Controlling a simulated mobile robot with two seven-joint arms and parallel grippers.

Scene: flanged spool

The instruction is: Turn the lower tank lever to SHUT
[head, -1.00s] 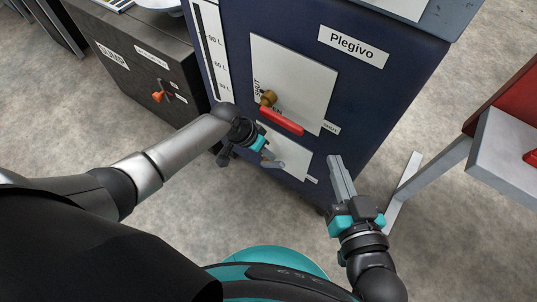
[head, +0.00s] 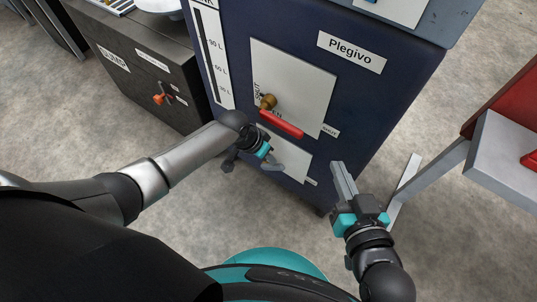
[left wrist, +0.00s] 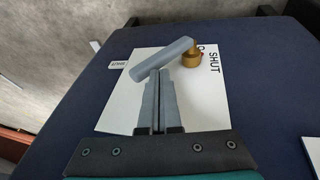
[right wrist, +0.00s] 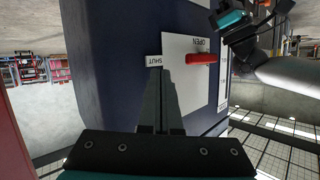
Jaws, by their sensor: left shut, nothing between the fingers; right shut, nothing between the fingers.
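The lower tank lever (head: 278,167) is a grey bar on the lower white plate (head: 295,164) of the navy tank. In the left wrist view the lever (left wrist: 158,62) runs left and slightly down from its brass hub (left wrist: 191,59). The word SHUT (left wrist: 214,62) is printed beside the hub. My left gripper (head: 268,155) is shut and empty. Its fingertips (left wrist: 160,71) are at the lever's lower edge, roughly mid-bar; I cannot tell whether they touch. My right gripper (head: 338,164) is shut and empty, right of the lower plate and apart from the lever.
Above is a red lever (head: 281,124) with a brass hub on the upper plate (head: 297,80); it also shows in the right wrist view (right wrist: 202,58). A dark cabinet (head: 127,62) with an orange knob stands left. A grey-legged stand (head: 508,150) stands right. Floor between is clear.

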